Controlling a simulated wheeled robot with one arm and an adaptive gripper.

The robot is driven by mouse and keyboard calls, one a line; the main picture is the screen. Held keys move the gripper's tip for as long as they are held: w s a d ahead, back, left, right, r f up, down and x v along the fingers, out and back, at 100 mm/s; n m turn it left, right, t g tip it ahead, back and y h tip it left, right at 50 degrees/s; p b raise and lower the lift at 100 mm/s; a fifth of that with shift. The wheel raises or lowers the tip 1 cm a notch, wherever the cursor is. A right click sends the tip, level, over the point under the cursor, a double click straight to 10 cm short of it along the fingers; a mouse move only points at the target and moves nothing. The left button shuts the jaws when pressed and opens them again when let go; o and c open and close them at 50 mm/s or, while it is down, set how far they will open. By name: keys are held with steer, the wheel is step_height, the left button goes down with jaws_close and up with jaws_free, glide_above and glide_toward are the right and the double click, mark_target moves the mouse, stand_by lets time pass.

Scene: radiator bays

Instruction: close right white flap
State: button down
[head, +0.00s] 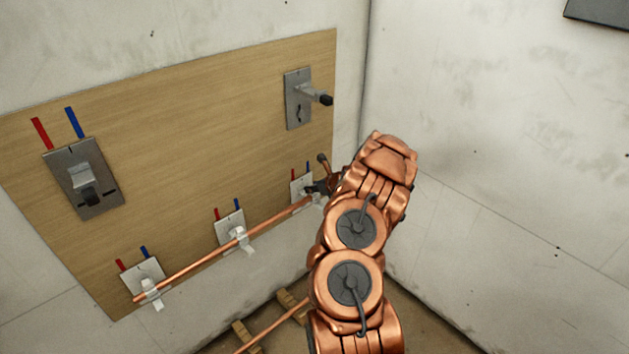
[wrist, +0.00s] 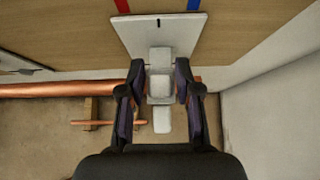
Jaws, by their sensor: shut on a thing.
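The right clip has a grey wall plate (wrist: 185,36) with white parts below it. My gripper (wrist: 160,97) is at this clip in the wrist view, one finger on each side of its white parts. It is shut on the right white flap (wrist: 161,88); a white tab (wrist: 163,120) hangs below, between the fingers. How far the flap is turned cannot be told. In the head view my gripper (head: 318,188) partly hides the right clip and its plate (head: 298,188). A copper pipe (head: 205,257) runs along the three clips; its right end is hidden by my gripper.
The middle clip (head: 239,238) and left clip (head: 150,289) have white flaps hanging down. A wooden board (head: 200,110) carries a switch plate (head: 83,180) and a lever plate (head: 297,99) above. A bare wall (head: 500,130) stands close on the right.

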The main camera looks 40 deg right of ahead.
steer(key=shift+w+d+g+p, duration=0.15)
steer(key=shift+g+p, duration=0.55)
steer(key=shift+p, duration=1.65)
steer(key=shift+f+p, duration=0.3)
steer(key=shift+p, duration=0.35)
steer(key=c, duration=1)
jaws_free()
steer(key=shift+w+r, duration=0.1)
steer(key=shift+r, duration=0.1)
steer(key=shift+s+r, duration=0.25)
steer(key=shift+r, duration=0.15)
steer(key=v, duration=1.1)
